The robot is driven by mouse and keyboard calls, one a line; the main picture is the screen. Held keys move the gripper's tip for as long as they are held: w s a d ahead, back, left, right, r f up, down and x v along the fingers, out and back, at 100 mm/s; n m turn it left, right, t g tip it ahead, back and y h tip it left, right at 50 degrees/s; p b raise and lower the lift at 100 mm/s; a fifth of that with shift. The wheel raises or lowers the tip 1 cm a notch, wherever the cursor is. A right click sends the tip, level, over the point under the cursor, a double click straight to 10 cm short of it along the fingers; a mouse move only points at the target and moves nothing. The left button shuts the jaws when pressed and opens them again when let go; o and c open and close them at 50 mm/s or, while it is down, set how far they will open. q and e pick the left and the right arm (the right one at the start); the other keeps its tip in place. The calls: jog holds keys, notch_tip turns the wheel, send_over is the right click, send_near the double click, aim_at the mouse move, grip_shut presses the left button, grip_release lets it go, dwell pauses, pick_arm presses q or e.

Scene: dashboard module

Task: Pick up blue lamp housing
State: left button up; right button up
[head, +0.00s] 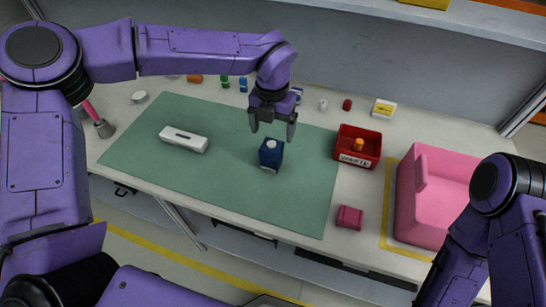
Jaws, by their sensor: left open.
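The blue lamp housing (271,154) is a small dark blue box with a pale round spot on top. It stands on the green mat (220,190), right of the mat's middle. My left gripper (272,132) is open above and just behind the housing, its fingers pointing down. A small gap seems to show between the fingertips and the housing, but I cannot tell whether they touch. My right arm (470,250) comes in at the lower right; its gripper is out of the picture.
A white module (184,139) lies on the mat's left. A red bin (358,146) with an orange item stands right of the mat. A pink block (432,195) and a dark red box (349,217) sit at the right. Several small parts line the table's back. The front mat is clear.

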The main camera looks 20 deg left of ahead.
aim_at(273, 143)
pick_arm(q)
jog(key=f, duration=0.3)
jog(key=f+p, duration=0.1)
jog(key=shift+w+f, duration=0.35)
jog(key=shift+s+f, duration=0.1)
jog(key=shift+f, duration=0.25)
notch_tip(273, 143, down, 5)
jog(key=shift+s+a+p, duration=0.1)
jog(key=shift+a+p, duration=0.05)
jog(key=shift+p, duration=1.1)
jog(key=shift+f, duration=0.15)
jog(key=c, duration=1.1)
